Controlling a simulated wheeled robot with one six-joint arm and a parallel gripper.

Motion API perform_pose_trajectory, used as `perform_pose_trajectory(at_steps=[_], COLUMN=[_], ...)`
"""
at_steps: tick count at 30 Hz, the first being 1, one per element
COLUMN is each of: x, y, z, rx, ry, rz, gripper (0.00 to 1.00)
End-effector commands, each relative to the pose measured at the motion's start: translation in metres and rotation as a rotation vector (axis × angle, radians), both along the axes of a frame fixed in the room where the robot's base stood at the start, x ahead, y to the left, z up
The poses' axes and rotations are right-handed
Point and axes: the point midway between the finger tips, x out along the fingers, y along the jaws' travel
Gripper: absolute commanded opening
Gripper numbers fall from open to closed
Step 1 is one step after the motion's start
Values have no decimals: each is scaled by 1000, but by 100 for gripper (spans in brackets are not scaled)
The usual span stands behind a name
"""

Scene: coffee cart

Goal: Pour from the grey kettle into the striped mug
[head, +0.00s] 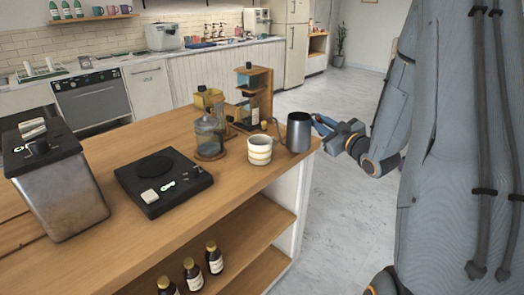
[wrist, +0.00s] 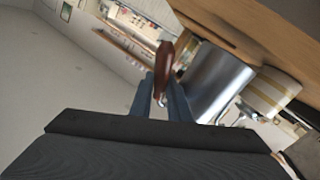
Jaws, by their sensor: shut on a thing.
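The grey kettle (head: 299,133) is upright near the right end of the wooden counter. I cannot tell whether its base touches the wood. Its thin spout points left, toward the striped mug. The cream and tan striped mug (head: 259,151) stands upright on the counter, just left of the kettle. My gripper (head: 321,126) comes in from the right and is shut on the kettle's handle. In the wrist view the brown handle (wrist: 164,68) is between the fingers, with the kettle's metal body (wrist: 215,82) and the striped mug (wrist: 271,92) beyond. The mug's inside is hard to see.
A glass carafe (head: 208,137) on a round coaster and a wooden dripper stand (head: 262,82) are behind the mug. A black scale (head: 163,182) and a metal grinder (head: 58,190) are at left. Brown bottles (head: 193,272) stand on the shelf below. The counter in front of the mug is narrow.

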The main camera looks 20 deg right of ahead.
Motion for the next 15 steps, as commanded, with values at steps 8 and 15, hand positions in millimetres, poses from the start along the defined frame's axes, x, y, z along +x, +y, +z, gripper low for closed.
perform_pose_trajectory(at_steps=[8, 15], x=[0, 0], y=[0, 0], z=[23, 39], rx=[0, 0], ry=[-3, -2], rz=[0, 0], gripper=[0, 0])
